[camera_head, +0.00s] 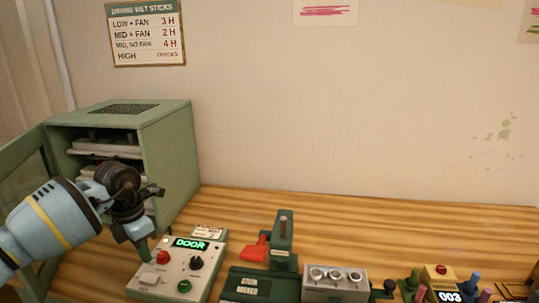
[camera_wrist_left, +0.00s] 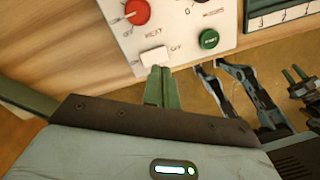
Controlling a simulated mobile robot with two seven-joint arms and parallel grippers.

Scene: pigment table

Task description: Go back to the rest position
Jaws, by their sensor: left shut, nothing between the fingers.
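My left gripper (camera_head: 146,250) comes in from the left in the head view. It is in front of the green drying oven and over the left side of the white control box (camera_head: 205,258). Its green fingers are together and empty; in the left wrist view they (camera_wrist_left: 161,87) point at the box's white switch (camera_wrist_left: 155,56). I cannot tell if they touch it. My right gripper does not show in the head view. At the right of the left wrist view, pale blue links and a dark part with two green prongs (camera_wrist_left: 291,76) look like my other arm, unclear.
The oven (camera_head: 168,150) has its door (camera_head: 22,175) swung open at left. The box display reads DOOR. A green stick meter (camera_head: 283,245) with a red lever, a grey block (camera_head: 335,285) with holes and coloured pegs stand along the front. The wooden table (camera_head: 400,220) behind is clear.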

